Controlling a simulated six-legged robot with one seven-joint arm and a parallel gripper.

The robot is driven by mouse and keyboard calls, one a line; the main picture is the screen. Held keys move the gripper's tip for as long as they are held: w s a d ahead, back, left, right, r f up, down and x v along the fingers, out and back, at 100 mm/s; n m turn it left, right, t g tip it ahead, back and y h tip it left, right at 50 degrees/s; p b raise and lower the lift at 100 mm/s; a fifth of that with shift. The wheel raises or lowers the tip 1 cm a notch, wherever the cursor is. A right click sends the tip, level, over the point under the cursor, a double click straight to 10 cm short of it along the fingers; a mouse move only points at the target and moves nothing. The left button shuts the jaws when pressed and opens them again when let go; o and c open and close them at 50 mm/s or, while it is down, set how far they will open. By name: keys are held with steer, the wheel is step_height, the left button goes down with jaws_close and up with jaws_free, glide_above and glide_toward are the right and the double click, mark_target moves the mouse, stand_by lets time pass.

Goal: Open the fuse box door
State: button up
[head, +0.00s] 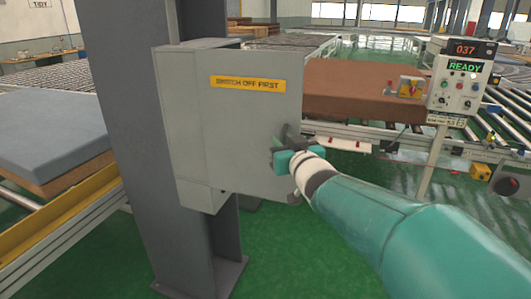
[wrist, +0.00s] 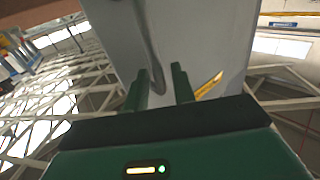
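The grey fuse box (head: 180,125) is fixed to a dark post. Its door (head: 245,120) faces me and bears a yellow "SWITCH OFF FIRST" label. The door's right edge seems to stand out from the box, but I cannot tell how far it is ajar. My gripper (head: 283,152) is at the door's right edge, in front of the handle, which it mostly hides there. In the wrist view, the fingers (wrist: 159,88) are apart, with the curved grey handle (wrist: 152,55) between them. I see a gap beside the handle, so no firm grip shows.
The dark post (head: 130,150) stands behind and left of the box. A control stand (head: 460,75) reading "READY" is at the right. A grey mattress (head: 45,135) lies at the left, a brown block (head: 345,90) behind. Green floor (head: 300,250) is clear below.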

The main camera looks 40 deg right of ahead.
steer(key=v, duration=1.2)
steer(key=shift+s+a, duration=0.2)
steer(key=shift+s, duration=0.15)
steer(key=s+a+f+n+g+y, duration=0.1)
steer(key=a+f+g, duration=0.4)
steer(key=a, duration=0.6)
steer(key=s+a+f+n+g+y, duration=0.2)
steer(key=a+f+g+y, duration=0.2)
steer(key=a, duration=0.7)
step_height(320, 180, down, 5)
steer(key=g, duration=0.2)
steer(key=shift+s+a+g, duration=0.15)
steer(key=shift+a+g, duration=0.15)
steer(key=shift+a, duration=0.1)
steer(key=shift+d+r, duration=0.1)
